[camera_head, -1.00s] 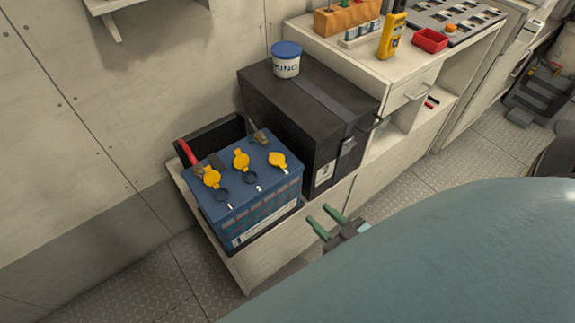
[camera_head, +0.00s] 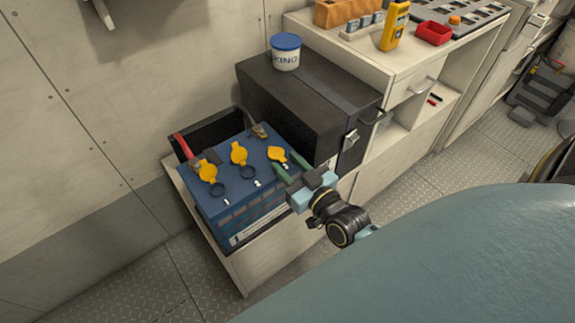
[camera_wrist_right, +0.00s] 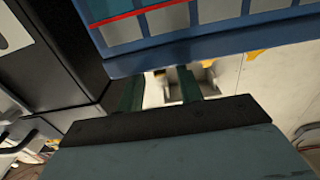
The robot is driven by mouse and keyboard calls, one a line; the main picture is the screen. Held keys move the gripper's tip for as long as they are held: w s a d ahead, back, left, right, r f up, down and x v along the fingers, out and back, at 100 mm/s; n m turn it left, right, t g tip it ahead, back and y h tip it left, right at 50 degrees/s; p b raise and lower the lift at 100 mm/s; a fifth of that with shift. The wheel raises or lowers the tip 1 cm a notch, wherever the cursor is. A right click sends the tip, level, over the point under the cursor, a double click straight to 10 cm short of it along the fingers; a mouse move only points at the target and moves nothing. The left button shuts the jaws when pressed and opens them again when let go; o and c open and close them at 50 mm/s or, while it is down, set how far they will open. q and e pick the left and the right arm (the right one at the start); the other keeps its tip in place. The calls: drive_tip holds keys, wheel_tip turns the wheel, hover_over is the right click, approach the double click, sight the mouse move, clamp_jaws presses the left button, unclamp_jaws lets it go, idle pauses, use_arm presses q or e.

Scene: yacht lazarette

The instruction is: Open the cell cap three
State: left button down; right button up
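The blue battery (camera_head: 245,205) stands on a low shelf with three yellow caps on top. Caps one (camera_head: 207,173) and two (camera_head: 239,154) stand beside dark round openings. Cap three (camera_head: 277,154) is at the right end, with no dark opening visible beside it. My right gripper (camera_head: 292,164) is open at the battery's right end, its green fingers apart near cap three; I cannot tell whether they touch anything. In the right wrist view the gripper (camera_wrist_right: 160,82) has a gap between its fingers, beneath the battery's side (camera_wrist_right: 190,25). My left gripper is not in view.
A large black box (camera_head: 310,100) stands right behind the battery, with a white tub (camera_head: 286,55) on it. A black open bin (camera_head: 210,137) is behind the battery. The bench (camera_head: 350,48) at the back right holds a yellow meter (camera_head: 394,27) and red tray (camera_head: 433,33).

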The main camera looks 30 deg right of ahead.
drive_tip(key=shift+w, duration=0.35)
drive_tip(key=shift+s, duration=0.1)
clamp_jaws()
drive_tip(key=shift+r, duration=0.1)
